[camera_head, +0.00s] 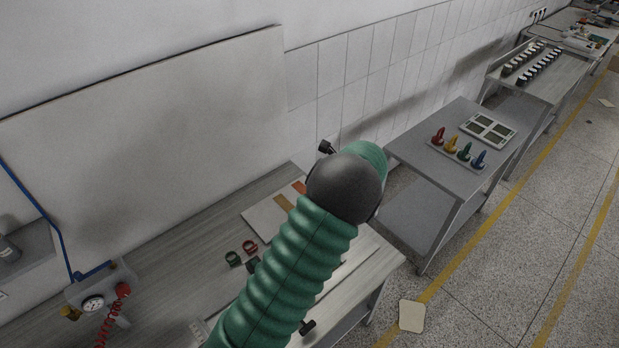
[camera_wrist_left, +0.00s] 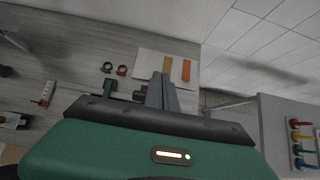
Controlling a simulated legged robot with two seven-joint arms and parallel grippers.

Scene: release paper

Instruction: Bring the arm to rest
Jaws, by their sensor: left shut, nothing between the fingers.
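My left arm, a green ribbed sleeve with a dark round joint, rises from the bottom of the head view across the workbench (camera_head: 180,262). Its gripper is hidden or not clear there. In the left wrist view my left gripper (camera_wrist_left: 162,92) shows as grey fingers close together, shut and empty. Beyond the fingers lies a pale board (camera_wrist_left: 150,62) with a tan strip (camera_wrist_left: 167,63) and an orange strip (camera_wrist_left: 187,70). The board also shows in the head view (camera_head: 262,219), partly behind my arm. My right gripper is in neither view.
A green ring (camera_head: 233,259) and a red ring (camera_head: 250,247) lie on the bench. A gauge with a red coiled hose (camera_head: 93,303) is at lower left. A grey table (camera_head: 425,163) with several coloured pegs stands to the right. A pale square (camera_head: 412,316) lies on the floor.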

